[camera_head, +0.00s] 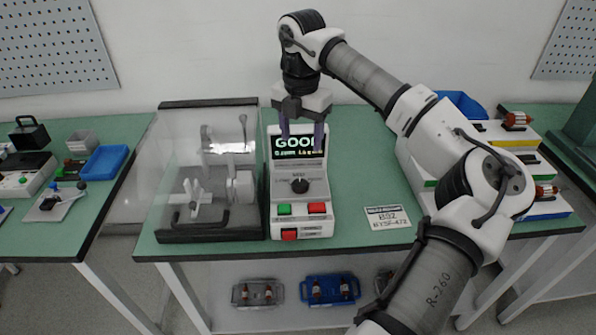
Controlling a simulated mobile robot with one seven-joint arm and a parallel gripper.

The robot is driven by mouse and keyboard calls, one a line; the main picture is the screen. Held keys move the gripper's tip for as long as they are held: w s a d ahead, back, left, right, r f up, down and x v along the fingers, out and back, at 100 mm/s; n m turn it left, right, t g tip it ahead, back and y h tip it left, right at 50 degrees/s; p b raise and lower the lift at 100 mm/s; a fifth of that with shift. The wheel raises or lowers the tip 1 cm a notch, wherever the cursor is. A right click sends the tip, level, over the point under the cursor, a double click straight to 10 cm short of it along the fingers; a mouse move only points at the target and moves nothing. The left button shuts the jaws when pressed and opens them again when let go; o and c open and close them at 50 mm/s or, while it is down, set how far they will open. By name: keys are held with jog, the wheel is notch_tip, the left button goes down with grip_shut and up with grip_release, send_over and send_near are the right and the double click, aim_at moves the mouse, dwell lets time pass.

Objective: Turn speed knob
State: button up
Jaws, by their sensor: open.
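The speed knob (299,186) is a black round dial on the sloped front of a white control box (287,213). The box has a dark display (296,145) with green and white text, partly covered by my gripper. Below the knob are a green button (284,209) and a red button (317,208), with another red switch (289,234) lower down. My gripper (303,136) is open and empty, pointing down with its purple fingers in front of the display. It is above the knob in the picture and apart from it.
A clear-covered test rig (208,170) stands directly left of the control box. A label card (387,218) lies at the right on the green table (362,185). Trays with motors (545,190) stand at the far right. Bare table lies right of the box.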

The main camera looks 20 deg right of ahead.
aim_at(300, 183)
notch_tip(300, 183, down, 13)
jog(key=p, duration=0.3)
jog(key=shift+r, duration=0.1)
jog(key=shift+c, duration=0.4)
jog(key=c, duration=0.9)
